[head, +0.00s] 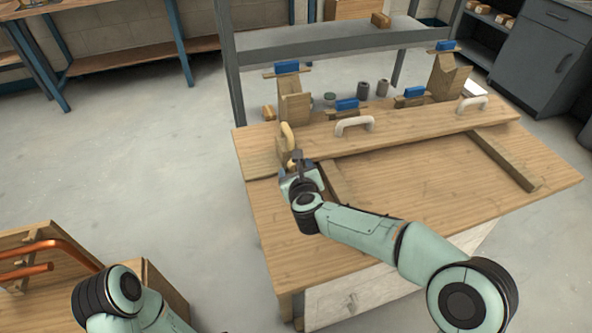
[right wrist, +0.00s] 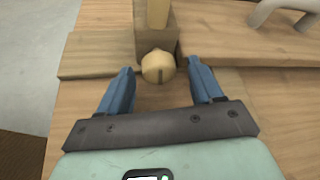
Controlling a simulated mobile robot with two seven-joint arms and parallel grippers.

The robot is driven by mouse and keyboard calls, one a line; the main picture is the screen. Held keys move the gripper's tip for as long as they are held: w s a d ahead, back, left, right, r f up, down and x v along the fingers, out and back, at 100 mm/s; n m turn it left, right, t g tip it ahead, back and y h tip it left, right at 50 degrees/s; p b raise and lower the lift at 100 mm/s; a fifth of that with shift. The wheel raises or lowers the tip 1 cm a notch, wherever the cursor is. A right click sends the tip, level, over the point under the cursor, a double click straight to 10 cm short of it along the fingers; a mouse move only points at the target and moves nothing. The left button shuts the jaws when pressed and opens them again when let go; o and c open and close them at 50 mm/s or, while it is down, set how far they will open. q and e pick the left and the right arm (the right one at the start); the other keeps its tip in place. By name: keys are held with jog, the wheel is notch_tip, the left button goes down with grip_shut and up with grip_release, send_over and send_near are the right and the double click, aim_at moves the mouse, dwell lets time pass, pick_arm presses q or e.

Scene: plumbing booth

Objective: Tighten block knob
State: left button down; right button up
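A round pale wooden knob with a dark slot (right wrist: 158,66) sits on the near face of a darker wooden block (right wrist: 146,42) in the right wrist view. An upright wooden piece (right wrist: 157,13) rises above the block; it also shows in the head view (head: 288,136). My right gripper (right wrist: 160,84) is open, its two blue fingers apart to the left and right of the knob. The fingers do not appear to touch it. In the head view my right gripper (head: 298,162) is at the block near the table's left side and partly hides it. My left gripper is out of view.
The wooden table (head: 400,220) carries a long plank (head: 420,126) with white handles (head: 355,124). Blue-topped clamps (head: 288,67) stand behind it. A stand with copper pipes (head: 30,270) is at lower left. The front tabletop is mostly clear.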

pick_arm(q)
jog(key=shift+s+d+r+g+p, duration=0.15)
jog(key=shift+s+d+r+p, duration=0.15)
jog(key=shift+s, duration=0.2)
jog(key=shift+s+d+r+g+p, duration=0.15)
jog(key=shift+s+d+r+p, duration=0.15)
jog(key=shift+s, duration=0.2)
pick_arm(e)
jog(key=v, duration=1.3)
jog(key=shift+s, duration=0.25)
jog(key=shift+f, duration=0.1)
